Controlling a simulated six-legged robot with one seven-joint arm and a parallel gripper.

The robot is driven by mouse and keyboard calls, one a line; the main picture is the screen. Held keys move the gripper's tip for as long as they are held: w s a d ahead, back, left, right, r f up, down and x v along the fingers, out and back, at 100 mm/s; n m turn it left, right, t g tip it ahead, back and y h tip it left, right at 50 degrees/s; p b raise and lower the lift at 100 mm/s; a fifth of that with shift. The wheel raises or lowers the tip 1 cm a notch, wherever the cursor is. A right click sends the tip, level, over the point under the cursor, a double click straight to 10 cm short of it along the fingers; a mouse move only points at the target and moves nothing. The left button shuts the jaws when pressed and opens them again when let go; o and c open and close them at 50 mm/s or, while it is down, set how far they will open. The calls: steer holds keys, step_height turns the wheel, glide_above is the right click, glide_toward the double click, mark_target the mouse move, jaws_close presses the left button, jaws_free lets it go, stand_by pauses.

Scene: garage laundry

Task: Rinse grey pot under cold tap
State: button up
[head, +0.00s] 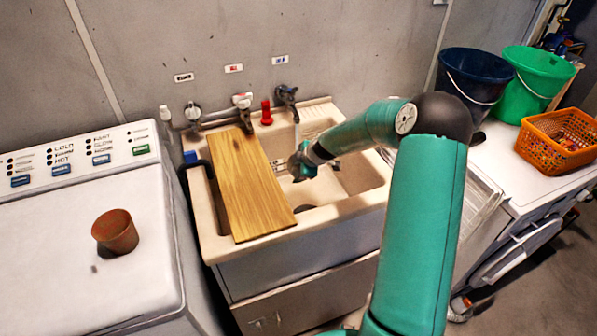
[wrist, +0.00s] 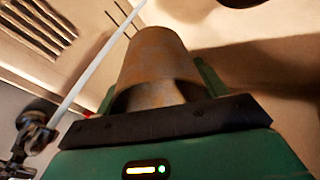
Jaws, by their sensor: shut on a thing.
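My gripper (head: 302,163) is inside the sink (head: 222,245), in the right-hand part, below the right tap (head: 287,96). In the wrist view my gripper (wrist: 158,88) is shut on a pot (wrist: 155,60), which looks grey-brown in this light. The pot is mostly hidden by my gripper in the head view. A thin pale stream of water (wrist: 98,68) runs from the tap (wrist: 33,135) in the wrist view. It passes beside the pot in the picture; I cannot tell whether it touches it. The right tap has a blue-marked label (head: 280,60).
A wooden board (head: 250,185) lies across the sink's left part. A red bottle (head: 266,112) stands on the back rim. An orange-brown pot (head: 115,232) sits on the washing machine at left. Buckets (head: 474,80) (head: 533,82) and an orange basket (head: 558,140) stand at right.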

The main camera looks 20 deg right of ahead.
steer(key=w+d+f, duration=0.1)
steer(key=w+d, duration=0.2)
steer(key=w, duration=0.5)
steer(key=shift+f, duration=0.35)
steer(key=shift+d, duration=0.15)
stand_by(0.4)
steer(key=shift+s+d, duration=0.2)
steer(key=shift+d, duration=0.25)
steer(key=shift+a, duration=0.1)
steer(key=shift+w+a, duration=0.2)
steer(key=shift+a, duration=0.2)
steer(key=shift+d, duration=0.1)
steer(key=shift+s+d, duration=0.2)
steer(key=shift+d, duration=0.2)
